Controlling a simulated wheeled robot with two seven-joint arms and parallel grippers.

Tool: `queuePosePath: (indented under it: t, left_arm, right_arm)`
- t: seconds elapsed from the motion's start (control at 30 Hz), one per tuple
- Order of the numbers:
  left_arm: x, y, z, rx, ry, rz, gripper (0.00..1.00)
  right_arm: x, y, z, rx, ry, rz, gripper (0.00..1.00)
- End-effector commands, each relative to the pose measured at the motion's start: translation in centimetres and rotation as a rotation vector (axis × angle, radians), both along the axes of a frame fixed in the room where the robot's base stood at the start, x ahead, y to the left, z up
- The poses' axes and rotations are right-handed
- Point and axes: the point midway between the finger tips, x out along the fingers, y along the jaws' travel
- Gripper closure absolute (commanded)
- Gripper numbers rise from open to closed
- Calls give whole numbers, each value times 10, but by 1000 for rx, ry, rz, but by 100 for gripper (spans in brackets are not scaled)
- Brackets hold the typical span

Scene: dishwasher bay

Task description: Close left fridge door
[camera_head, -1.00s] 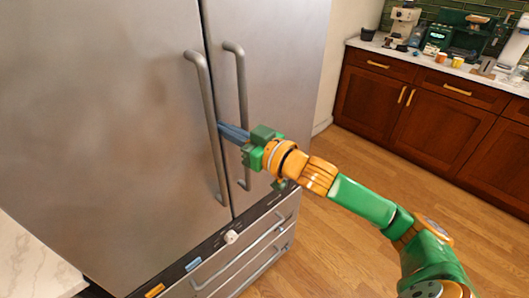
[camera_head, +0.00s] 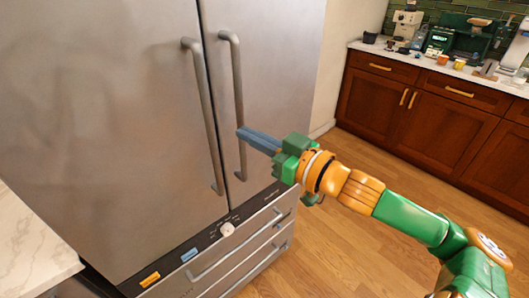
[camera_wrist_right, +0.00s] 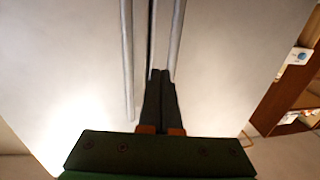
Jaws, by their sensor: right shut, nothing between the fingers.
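The left fridge door (camera_head: 110,130) is a large stainless steel panel with a long vertical handle (camera_head: 203,115) at its right edge. It looks flush, or nearly so, with the right fridge door (camera_head: 275,90), with a thin dark seam between them. The right door's handle (camera_head: 238,105) stands just beside it. My right gripper (camera_head: 240,133) is shut and empty, its fingertips by the right door's handle; I cannot tell whether they touch it. In the right wrist view the closed fingers (camera_wrist_right: 160,75) point at the seam, between or near the two handles. My left gripper is not in view.
A pale marble counter (camera_head: 30,245) is at the lower left. Brown cabinets (camera_head: 430,110) stand at the right, with open wooden floor (camera_head: 370,250) before them.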

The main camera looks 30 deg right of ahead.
Motion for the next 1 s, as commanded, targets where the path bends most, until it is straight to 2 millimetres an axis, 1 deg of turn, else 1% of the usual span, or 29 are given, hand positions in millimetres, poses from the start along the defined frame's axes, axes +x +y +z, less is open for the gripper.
queuePosePath:
  t: [0.03, 0.1, 0.13, 0.2, 0.3, 0.43, 0.5, 0.57, 0.77, 0.83, 0.87, 0.93, 0.97, 1.0]
  left_arm:
    - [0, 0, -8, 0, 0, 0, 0]
    - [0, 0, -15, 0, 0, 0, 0]
    - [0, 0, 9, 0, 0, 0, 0]
    - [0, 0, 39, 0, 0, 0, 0]
    - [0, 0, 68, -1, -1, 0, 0]
    - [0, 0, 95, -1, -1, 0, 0]
    - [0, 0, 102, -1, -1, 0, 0]
    - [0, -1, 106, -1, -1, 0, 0]
    - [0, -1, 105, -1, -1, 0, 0]
    - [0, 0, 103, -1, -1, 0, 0]
    - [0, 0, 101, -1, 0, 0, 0]
    - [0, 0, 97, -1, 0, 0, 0]
    - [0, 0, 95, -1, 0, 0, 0]
    - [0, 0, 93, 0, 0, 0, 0]
  right_arm:
    - [-6, -1, -6, -3, 3, 1, 100]
    - [-16, -1, -7, -8, 3, 7, 100]
    - [-15, -1, 8, 3, 9, 9, 100]
    - [-15, -3, 17, 15, 9, 14, 100]
    - [-19, -5, 17, 18, 7, 16, 100]
    - [-29, -6, 13, 13, 6, 11, 100]
    - [-33, -7, 10, 7, 5, 8, 100]
    - [-36, -7, 7, 1, 3, 6, 100]
    - [-39, -8, -1, -4, 3, 1, 100]
    - [-34, -18, -17, -11, 27, -33, 100]
    - [-31, -27, -30, -19, 49, -62, 100]
    - [-24, -56, -79, -44, 134, -158, 100]
    - [-24, -70, -107, -59, 184, -205, 100]
    - [-27, -88, -147, -82, 260, -264, 100]
